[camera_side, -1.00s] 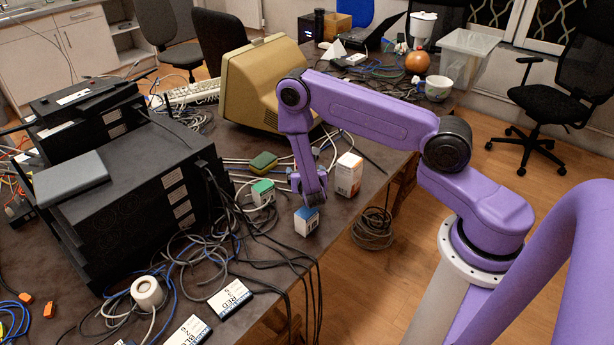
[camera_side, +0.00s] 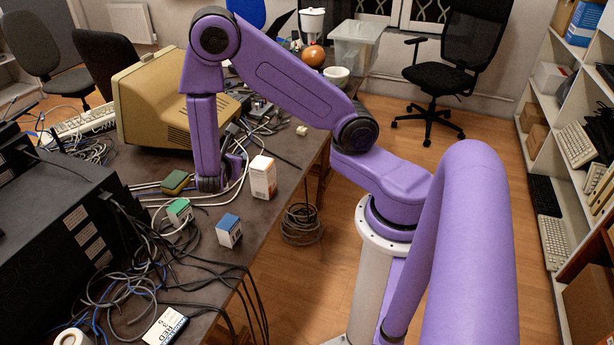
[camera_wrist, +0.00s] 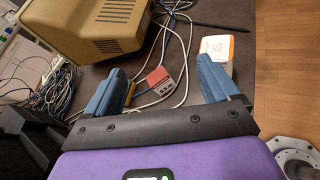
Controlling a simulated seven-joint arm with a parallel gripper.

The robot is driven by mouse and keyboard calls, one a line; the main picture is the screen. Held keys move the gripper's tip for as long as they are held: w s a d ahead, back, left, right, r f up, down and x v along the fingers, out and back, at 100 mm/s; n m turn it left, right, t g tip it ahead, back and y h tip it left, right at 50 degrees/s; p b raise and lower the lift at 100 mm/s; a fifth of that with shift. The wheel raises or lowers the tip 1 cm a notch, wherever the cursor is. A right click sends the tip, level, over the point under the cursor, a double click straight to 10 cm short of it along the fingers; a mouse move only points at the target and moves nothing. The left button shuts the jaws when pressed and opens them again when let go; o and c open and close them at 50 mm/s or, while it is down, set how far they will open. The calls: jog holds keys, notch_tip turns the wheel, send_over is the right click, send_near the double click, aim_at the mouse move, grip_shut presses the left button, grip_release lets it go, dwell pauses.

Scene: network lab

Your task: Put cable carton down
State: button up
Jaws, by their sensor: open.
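Several small cartons stand on the dark table, and I cannot tell which is the cable carton. A blue-and-white carton (camera_side: 229,231) stands upright near the front edge. A green-and-white carton (camera_side: 180,211) stands to its left. A taller white-and-orange carton (camera_side: 263,177) is behind them. My gripper (camera_side: 212,184) is low over the table, left of the tall carton. In the wrist view my gripper (camera_wrist: 160,66) is open, with a red-and-white small box (camera_wrist: 160,79) seen between its fingers. The white-and-orange carton (camera_wrist: 216,52) shows beyond the right finger.
A green-yellow sponge (camera_side: 175,182) lies left of my gripper. A beige monitor (camera_side: 150,105) stands behind it. Cables (camera_side: 135,285) cover much of the table's front, beside a black equipment stack (camera_side: 60,225) at left. The table's right edge is close to the cartons.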

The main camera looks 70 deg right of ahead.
jog(key=s+a+r+m+g+y, duration=0.2)
jog(key=s+a+r+y, duration=0.1)
jog(key=s, duration=0.6)
jog(key=s+a+r+m+g+y, duration=0.2)
jog(key=s+a+r+m+y, duration=0.1)
jog(key=s, duration=0.6)
jog(key=s+a+r+m+g+y, duration=0.2)
jog(key=s+a+r+y, duration=0.2)
jog(key=s, duration=0.5)
jog(key=shift+a+r+m+y, duration=0.25)
jog(key=shift+a+m+y, duration=0.15)
jog(key=shift+a+y, duration=0.75)
jog(key=shift+w, duration=0.1)
